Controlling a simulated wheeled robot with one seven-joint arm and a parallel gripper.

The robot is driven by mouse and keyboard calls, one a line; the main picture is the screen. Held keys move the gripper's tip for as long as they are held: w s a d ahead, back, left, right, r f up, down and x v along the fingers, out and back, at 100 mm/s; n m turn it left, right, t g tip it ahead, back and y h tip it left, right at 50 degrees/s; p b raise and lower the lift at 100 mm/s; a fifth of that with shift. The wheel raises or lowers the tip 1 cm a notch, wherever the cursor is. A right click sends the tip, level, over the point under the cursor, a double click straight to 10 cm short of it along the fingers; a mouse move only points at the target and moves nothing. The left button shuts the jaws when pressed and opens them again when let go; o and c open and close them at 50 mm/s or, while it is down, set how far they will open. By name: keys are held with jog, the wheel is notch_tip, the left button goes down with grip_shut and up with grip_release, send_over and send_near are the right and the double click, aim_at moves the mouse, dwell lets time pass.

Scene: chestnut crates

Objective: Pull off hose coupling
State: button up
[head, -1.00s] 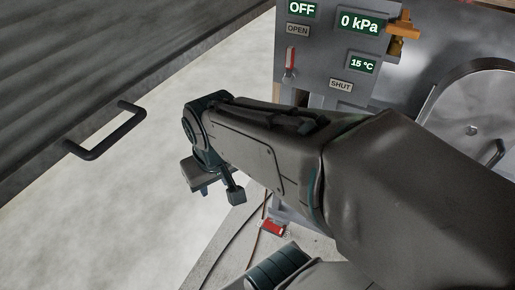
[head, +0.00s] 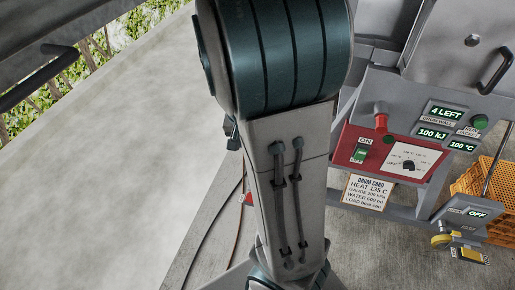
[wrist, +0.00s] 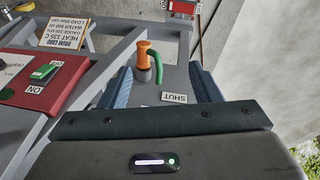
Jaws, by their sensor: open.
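In the wrist view an orange upright fitting (wrist: 142,52) with a green curved piece (wrist: 156,66) stands on a grey metal surface, above a SHUT label (wrist: 174,97). It looks like the hose coupling, but I cannot be certain. My gripper (wrist: 165,78) is open, with one finger on each side of this fitting in the picture. The fitting appears beyond the fingertips; I see no contact, and the exact gap is unclear. In the head view my arm hides the fitting and nearly all of my gripper.
A red panel (head: 393,160) has an ON switch (head: 361,154) and a dial. A drum card (head: 366,193) hangs below it. An orange crate (head: 484,185) stands at the right. Thin cables (head: 212,225) run along the floor. Pale floor at the left is clear.

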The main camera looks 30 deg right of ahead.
jog(key=w+d+f+b, duration=0.1)
jog(key=d+f+b, duration=0.2)
jog(key=f, duration=0.3)
jog(key=d+f+m+h+b, duration=0.1)
jog(key=d+f+b, duration=0.2)
jog(key=f, duration=0.3)
jog(key=w+d+f+h+b, duration=0.1)
jog(key=d+f+b, duration=0.2)
jog(key=d+f, duration=0.2)
jog(key=shift+w+d+f+m, duration=0.25)
jog(key=shift+w+f+m, duration=0.1)
jog(key=shift+f+m, duration=0.1)
jog(key=shift+c, duration=0.4)
grip_shut()
jog(key=shift+s+a, duration=0.4)
jog(key=shift+a, duration=0.05)
